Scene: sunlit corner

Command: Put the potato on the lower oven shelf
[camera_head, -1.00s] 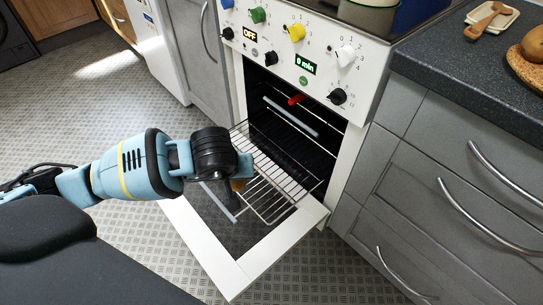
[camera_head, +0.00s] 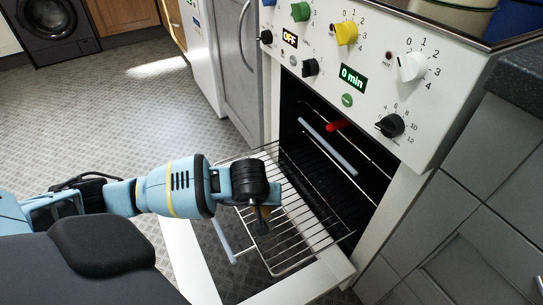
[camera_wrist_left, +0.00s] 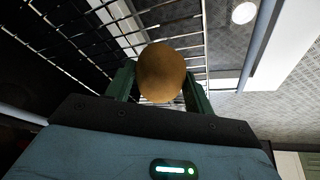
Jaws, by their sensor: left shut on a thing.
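The brown potato (camera_wrist_left: 161,73) is held between the two green fingers of my left gripper (camera_wrist_left: 158,85) in the left wrist view. In the head view my left gripper (camera_head: 264,216) is over the pulled-out wire oven shelf (camera_head: 290,228), and only a sliver of the potato shows there. The wire shelf also fills the upper left of the left wrist view (camera_wrist_left: 90,35). The oven (camera_head: 335,165) is open with its door folded down. Whether the potato touches the shelf cannot be told. My right gripper is not in view.
The oven's white control panel (camera_head: 350,65) with coloured knobs is above the opening. A red item (camera_head: 337,125) is inside the oven. Grey drawers (camera_head: 480,230) stand at the right. Patterned floor (camera_head: 110,120) is open at the left.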

